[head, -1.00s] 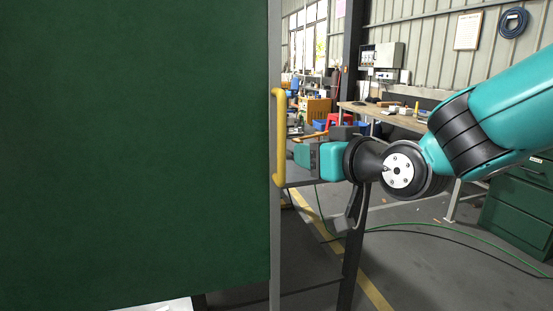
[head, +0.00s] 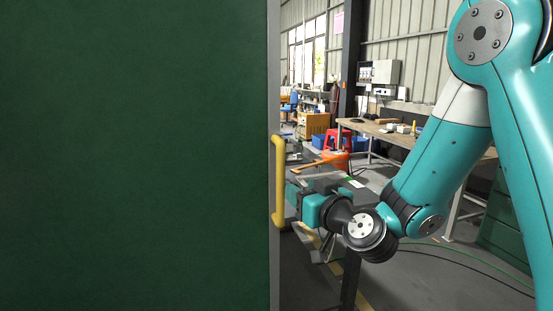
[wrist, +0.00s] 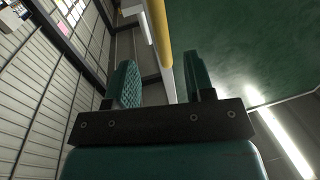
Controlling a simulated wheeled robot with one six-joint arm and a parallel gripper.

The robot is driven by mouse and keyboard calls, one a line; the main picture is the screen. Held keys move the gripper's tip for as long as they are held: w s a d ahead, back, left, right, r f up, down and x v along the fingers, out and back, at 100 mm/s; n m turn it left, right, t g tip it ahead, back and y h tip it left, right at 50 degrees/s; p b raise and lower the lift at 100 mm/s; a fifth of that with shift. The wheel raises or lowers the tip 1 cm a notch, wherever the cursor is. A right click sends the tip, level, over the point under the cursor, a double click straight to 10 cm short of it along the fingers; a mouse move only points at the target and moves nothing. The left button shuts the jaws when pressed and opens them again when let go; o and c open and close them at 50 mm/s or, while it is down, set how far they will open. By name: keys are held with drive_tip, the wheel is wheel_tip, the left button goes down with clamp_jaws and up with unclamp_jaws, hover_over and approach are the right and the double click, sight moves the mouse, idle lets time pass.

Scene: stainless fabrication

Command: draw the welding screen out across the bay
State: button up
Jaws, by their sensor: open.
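The welding screen (head: 130,160) is a large dark green panel filling the left half of the head view, with a grey upright frame (head: 273,60) along its right edge. A yellow bar handle (head: 279,180) is fixed upright on that frame. My gripper (head: 291,190) is open at the lower half of the handle, coming from the right. In the wrist view, the yellow handle (wrist: 162,35) shows in the gap between the two fingers of my gripper (wrist: 159,66), and the green screen (wrist: 240,45) lies to the right. I cannot tell whether either finger touches the handle.
A dark post (head: 349,60) rises right of the screen. Green hoses cross the floor at the right. Some grey floor shows right of the screen.

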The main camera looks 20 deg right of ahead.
sight(283, 177)
drive_tip(key=w+p, duration=0.3)
drive_tip(key=p, duration=0.1)
drive_tip(key=w+a+p, duration=0.1)
drive_tip(key=w+p, duration=0.3)
drive_tip(key=w+a+p, duration=0.1)
drive_tip(key=w+p, duration=0.2)
drive_tip(key=p, duration=0.1)
drive_tip(key=shift+w+r, duration=0.25)
drive_tip(key=shift+r, duration=0.1)
drive_tip(key=shift+w+a+f+p, duration=0.2)
drive_tip(key=shift+w+f+p, duration=0.15)
drive_tip(key=shift+w+p, duration=0.45)
clamp_jaws()
